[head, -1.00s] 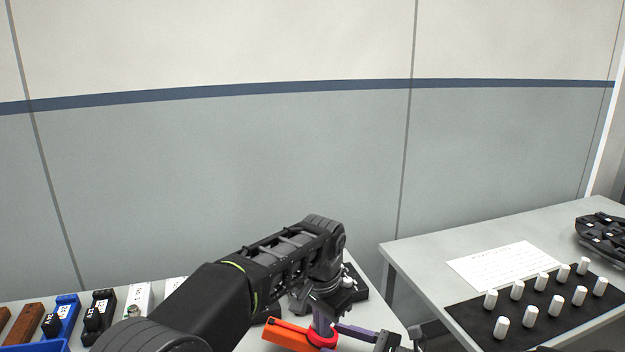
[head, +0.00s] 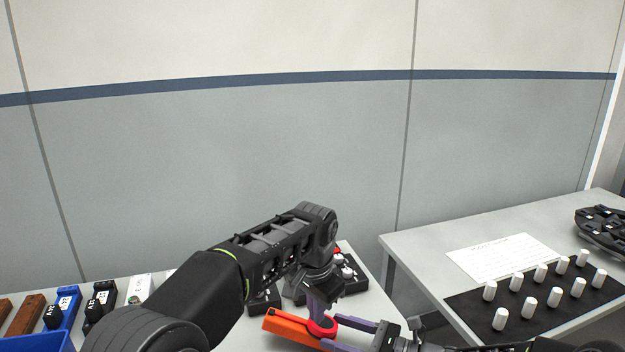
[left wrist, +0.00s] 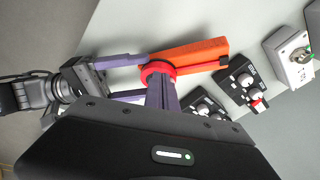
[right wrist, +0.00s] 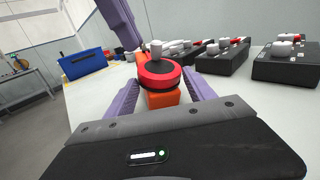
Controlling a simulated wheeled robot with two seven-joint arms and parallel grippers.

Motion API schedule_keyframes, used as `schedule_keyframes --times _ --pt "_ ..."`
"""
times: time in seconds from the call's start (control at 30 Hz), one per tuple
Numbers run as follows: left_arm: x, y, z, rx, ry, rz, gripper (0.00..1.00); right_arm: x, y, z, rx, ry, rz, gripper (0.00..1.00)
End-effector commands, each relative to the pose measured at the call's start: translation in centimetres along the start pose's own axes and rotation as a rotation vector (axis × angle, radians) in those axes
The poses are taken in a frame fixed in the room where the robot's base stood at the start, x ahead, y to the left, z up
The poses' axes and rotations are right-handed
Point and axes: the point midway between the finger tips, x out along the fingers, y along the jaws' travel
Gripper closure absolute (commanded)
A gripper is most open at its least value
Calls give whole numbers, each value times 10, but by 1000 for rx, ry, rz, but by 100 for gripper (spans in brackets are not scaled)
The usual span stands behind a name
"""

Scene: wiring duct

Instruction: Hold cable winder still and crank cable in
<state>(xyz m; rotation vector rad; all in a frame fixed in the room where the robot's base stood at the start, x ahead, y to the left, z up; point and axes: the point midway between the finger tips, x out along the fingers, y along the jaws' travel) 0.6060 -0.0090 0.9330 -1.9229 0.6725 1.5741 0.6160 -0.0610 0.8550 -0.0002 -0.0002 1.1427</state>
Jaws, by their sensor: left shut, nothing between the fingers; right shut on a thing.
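The cable winder has an orange body (head: 290,330) with a red round reel (right wrist: 160,81) and a pale crank knob (right wrist: 155,47) on top. It lies on the grey table. My right gripper (right wrist: 162,97) is shut on the near end of the orange body, one purple finger on each side. My left gripper (head: 322,310) reaches down from above at the red reel (left wrist: 150,68), its purple fingers shut and empty. In the right wrist view a left finger (right wrist: 120,22) stands close to the knob, apart from it. The cable cannot be made out.
Black boxes with knobs (right wrist: 222,58) stand beside the winder. More coloured devices (head: 103,300) and a blue bin (head: 40,342) are at the left. A second table (head: 410,245) at the right holds a paper (head: 503,257) and a black mat with white pegs (head: 462,302).

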Motion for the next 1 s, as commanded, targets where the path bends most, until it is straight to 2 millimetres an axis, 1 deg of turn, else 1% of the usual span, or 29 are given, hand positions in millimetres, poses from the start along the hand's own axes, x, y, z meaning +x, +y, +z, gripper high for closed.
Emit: schedule_keyframes --times 0.03,0.5,1.0 --pt "0 -2 0 0 0 0 100 -1 0 -3 2 5 -2 89" --pt "2 -14 -2 1 0 0 100 -1 0 -2 2 4 -2 89" --pt "2 -17 -3 1 0 0 100 -1 0 -2 2 4 -2 89"
